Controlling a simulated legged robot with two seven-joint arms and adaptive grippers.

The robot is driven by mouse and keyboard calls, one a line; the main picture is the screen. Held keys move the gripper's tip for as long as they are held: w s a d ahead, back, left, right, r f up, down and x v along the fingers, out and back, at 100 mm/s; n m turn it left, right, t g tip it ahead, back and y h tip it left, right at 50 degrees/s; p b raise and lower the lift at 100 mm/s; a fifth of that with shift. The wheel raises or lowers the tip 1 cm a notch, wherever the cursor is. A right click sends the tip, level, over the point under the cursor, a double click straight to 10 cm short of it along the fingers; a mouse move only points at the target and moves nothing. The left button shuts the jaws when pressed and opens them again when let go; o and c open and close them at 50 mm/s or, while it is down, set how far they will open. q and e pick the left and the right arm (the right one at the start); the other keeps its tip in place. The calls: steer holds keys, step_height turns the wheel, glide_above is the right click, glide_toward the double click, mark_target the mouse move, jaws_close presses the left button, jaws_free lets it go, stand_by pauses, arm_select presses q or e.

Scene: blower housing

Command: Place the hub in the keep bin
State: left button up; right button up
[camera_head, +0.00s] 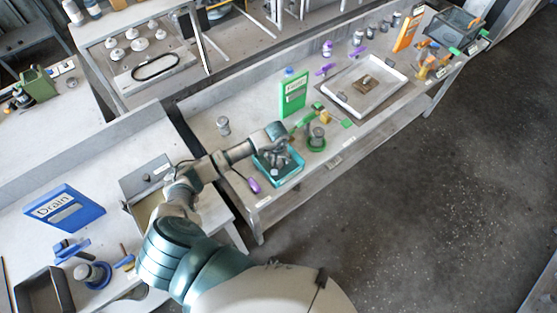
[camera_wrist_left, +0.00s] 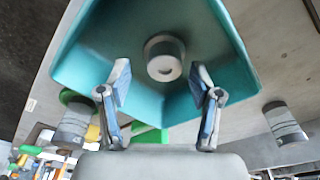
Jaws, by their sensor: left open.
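A teal bin (camera_head: 291,181) stands near the front left end of the long grey bench, and its wall fills much of the left wrist view (camera_wrist_left: 85,62). A short grey cylindrical part with a hole in its end, which looks like the hub (camera_wrist_left: 165,58), sits inside the bin. My left gripper (camera_head: 279,160) is over the bin. In the left wrist view its two fingers (camera_wrist_left: 159,85) are apart, with the hub beyond the gap between the tips and nothing gripped. In the head view the gripper hides the hub. No label naming the keep bin is readable. My right gripper is not in view.
A green fixture with a grey part (camera_head: 317,138) stands right beside the teal bin. A green box (camera_head: 294,95) stands behind it, and a grey cylinder (camera_head: 223,125) is to the left. A purple-handled tool (camera_head: 252,184) lies near the bench edge. A white tray (camera_head: 345,101) lies farther right.

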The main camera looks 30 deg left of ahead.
arm_select(q)
step_height(320, 180, up, 10)
steer(key=s+b, duration=0.1)
steer(key=shift+s+d, duration=0.2)
steer(key=shift+d, duration=0.05)
steer(key=shift+f, duration=0.15)
